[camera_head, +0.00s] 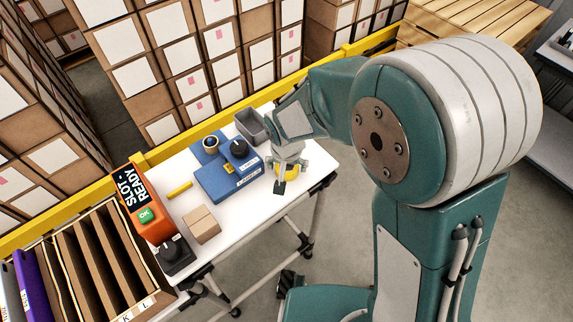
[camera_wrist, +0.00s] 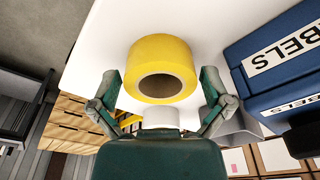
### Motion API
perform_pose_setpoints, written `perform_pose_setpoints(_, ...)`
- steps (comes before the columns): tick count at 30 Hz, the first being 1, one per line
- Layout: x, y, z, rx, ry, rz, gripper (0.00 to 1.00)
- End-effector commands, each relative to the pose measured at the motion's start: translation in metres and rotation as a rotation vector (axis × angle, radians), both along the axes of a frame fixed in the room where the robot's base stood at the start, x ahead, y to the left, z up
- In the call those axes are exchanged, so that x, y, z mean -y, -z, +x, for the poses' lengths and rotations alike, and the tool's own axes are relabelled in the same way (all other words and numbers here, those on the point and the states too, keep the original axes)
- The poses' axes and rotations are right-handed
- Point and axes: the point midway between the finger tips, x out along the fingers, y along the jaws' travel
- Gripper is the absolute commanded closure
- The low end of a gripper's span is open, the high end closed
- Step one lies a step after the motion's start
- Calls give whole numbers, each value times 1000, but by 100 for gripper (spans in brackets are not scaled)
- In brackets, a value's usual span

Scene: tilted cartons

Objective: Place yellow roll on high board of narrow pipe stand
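The yellow roll (camera_wrist: 150,55) is a wide tape ring, lying on the white table (camera_wrist: 105,50) in the wrist view. In the head view it shows partly (camera_head: 291,169), near the table's right end. My gripper (camera_wrist: 161,83) is open, with one finger on each side of the roll's near part; I see gaps at both fingertips. In the head view my gripper (camera_head: 291,177) is down at the roll and hides part of it. I cannot clearly identify the narrow pipe stand; a grey shelved unit (camera_head: 545,110) is cut off at the right edge.
Left of the roll are blue label boxes (camera_head: 215,187), a grey bin (camera_head: 250,124), a carton (camera_head: 201,224), a yellow stick (camera_head: 179,190) and an orange OK-button panel (camera_head: 143,200). Carton stacks (camera_head: 190,50) stand behind a yellow rail (camera_head: 100,183).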

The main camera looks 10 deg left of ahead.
Motion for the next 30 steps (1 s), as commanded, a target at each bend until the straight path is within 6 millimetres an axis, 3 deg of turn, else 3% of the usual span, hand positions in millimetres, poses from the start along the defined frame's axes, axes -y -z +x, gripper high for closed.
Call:
perform_pose_setpoints(10, 0, -9, -1, 2, 0, 1, 0)
perform_pose_setpoints(24, 1, -100, -14, 4, 0, 2, 0)
perform_pose_setpoints(30, 2, -119, -18, 1, 0, 0, 0)
